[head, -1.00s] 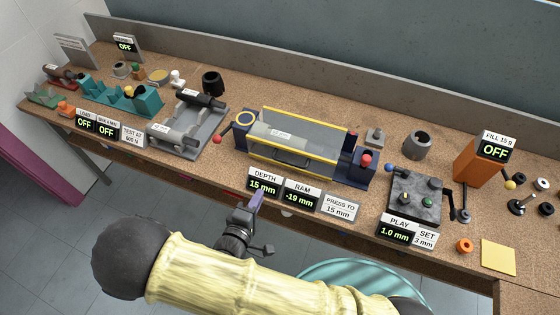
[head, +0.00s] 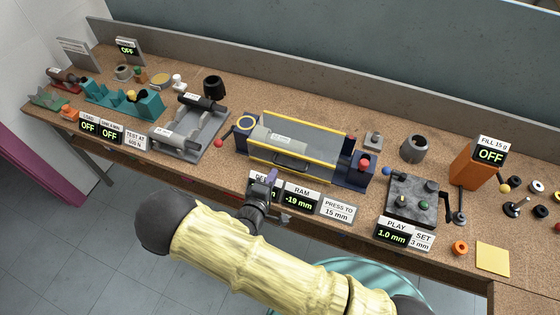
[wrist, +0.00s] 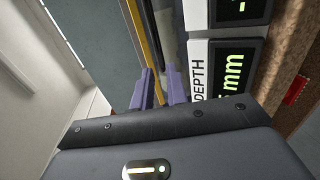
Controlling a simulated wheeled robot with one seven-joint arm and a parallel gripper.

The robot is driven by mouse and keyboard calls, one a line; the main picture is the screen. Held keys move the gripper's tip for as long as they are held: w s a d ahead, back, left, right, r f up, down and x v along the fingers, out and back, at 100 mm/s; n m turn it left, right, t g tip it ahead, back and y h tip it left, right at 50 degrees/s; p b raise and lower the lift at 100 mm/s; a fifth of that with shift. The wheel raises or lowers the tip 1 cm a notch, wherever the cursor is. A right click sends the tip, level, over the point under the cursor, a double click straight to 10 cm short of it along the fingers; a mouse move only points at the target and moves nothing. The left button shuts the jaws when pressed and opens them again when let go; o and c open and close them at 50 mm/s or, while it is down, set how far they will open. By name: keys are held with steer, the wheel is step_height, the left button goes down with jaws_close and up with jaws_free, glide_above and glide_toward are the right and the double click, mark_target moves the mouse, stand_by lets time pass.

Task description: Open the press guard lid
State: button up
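The press (head: 358,170) stands in the middle of the bench with a dark blue body. Its guard lid (head: 300,177) has a yellow frame, a clear panel and a dark handle (head: 291,161) on the front; it looks down over the press. My gripper (head: 268,177), with purple fingers, is in front of the lid, left of the handle and over the depth display, partly hiding it.
The depth display (wrist: 229,75) is close beside the fingers. The ram display (head: 299,197) and a sign (head: 337,208) stand along the bench front. A red-knobbed lever (head: 219,143) is left of the press, a grey fixture (head: 190,130) beyond it, and a dark block fixture (head: 412,199) to the right.

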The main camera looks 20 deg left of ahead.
mark_target(280, 163)
steer(key=p+x, duration=0.1)
steer(key=x, duration=0.6)
steer(key=shift+w+f, duration=0.1)
steer(key=shift+d, duration=0.1)
jaws_close()
